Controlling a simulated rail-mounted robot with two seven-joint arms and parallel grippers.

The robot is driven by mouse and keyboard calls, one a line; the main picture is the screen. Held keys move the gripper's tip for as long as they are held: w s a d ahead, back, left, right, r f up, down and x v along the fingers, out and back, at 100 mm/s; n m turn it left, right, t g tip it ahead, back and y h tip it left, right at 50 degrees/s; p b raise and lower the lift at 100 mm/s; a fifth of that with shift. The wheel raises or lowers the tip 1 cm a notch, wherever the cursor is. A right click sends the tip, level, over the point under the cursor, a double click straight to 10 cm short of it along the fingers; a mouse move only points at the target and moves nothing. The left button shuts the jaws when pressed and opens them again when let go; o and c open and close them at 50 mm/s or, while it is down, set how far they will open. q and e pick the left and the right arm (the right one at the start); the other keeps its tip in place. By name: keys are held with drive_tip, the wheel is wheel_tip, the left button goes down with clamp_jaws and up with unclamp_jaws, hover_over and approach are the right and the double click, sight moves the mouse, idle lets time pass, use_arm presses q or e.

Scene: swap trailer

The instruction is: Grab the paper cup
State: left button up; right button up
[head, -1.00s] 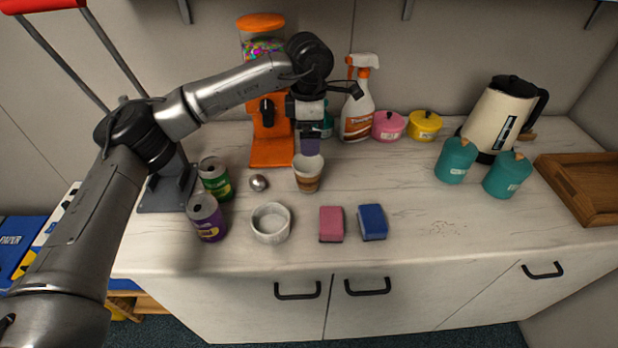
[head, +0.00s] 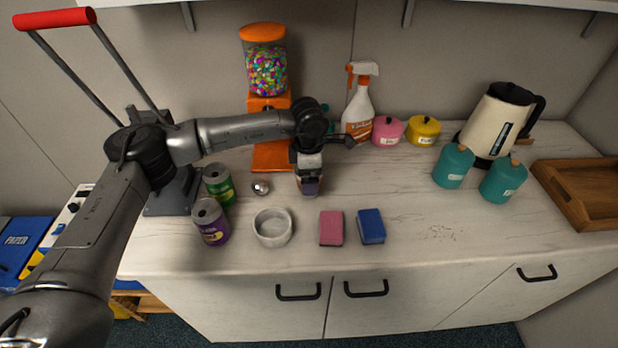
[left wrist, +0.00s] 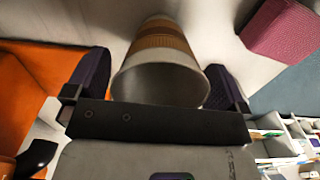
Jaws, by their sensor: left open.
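The paper cup (left wrist: 161,62) is white with a brown band. In the left wrist view it stands between the two dark finger pads of my left gripper (left wrist: 158,85), its open rim towards the camera. The fingers are open, one on each side of the cup. A narrow gap shows at the left finger; whether the right finger touches the cup I cannot tell. In the head view my left gripper (head: 308,186) is low over the counter and hides most of the cup. My right gripper is not in view.
An orange candy dispenser (head: 266,75) stands behind my gripper. A green can (head: 218,184), a purple can (head: 211,222), a metal ball (head: 260,188) and a white bowl (head: 272,228) are to the left. A pink sponge (head: 331,228) and a blue sponge (head: 371,226) lie in front.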

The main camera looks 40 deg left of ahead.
use_arm(q)
drive_tip(key=shift+f, duration=0.3)
drive_tip(key=c, duration=0.8)
drive_tip(key=shift+r, duration=0.15)
